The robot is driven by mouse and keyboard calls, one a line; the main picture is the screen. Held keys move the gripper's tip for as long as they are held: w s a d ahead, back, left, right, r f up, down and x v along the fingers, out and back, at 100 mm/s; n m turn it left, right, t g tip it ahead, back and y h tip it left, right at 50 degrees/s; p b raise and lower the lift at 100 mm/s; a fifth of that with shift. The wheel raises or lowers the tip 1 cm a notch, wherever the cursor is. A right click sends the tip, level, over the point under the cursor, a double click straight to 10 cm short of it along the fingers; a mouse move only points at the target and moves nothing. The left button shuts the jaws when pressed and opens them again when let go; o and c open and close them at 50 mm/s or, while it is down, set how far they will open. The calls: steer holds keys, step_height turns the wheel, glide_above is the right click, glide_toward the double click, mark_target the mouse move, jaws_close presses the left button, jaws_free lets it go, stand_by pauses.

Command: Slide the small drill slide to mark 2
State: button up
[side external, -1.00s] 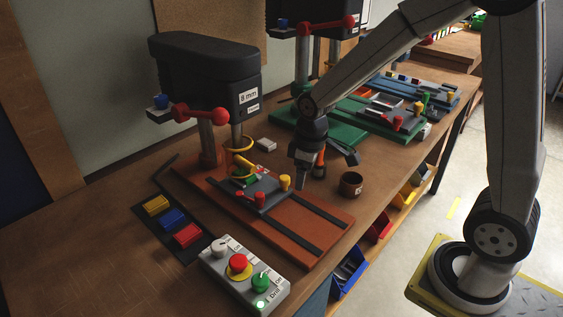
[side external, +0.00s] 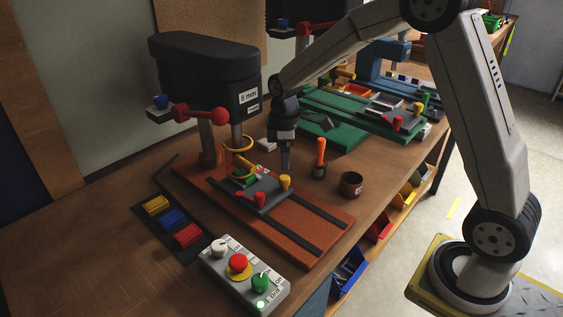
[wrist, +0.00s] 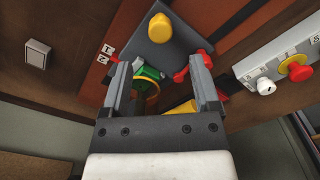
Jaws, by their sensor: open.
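The small drill slide is a dark grey plate (side external: 268,196) on the orange-red base (side external: 312,224) of the front drill. It carries a yellow knob (side external: 285,183), red clamps (side external: 258,199) and a green part. In the wrist view the slide (wrist: 178,52) lies ahead, with its yellow knob (wrist: 160,28) beyond the fingertips. Small white number marks (wrist: 104,55) stand on the base beside the slide; one looks like a 2. My gripper (side external: 286,168) is open above the slide's far edge, behind the yellow knob. Its fingers (wrist: 158,72) hold nothing.
The drill head (side external: 205,75) and its yellow ring guard (side external: 238,160) stand close left of my gripper. An orange-handled tool (side external: 320,152) in a holder and a brown cup (side external: 350,184) stand to the right. A control box (side external: 243,275) sits in front; a green-based drill station is behind.

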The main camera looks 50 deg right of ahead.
mark_target(284, 177)
steer(key=shift+f, duration=3.5)
steer(key=shift+c, duration=0.2)
jaws_close()
steer(key=shift+r, duration=0.1)
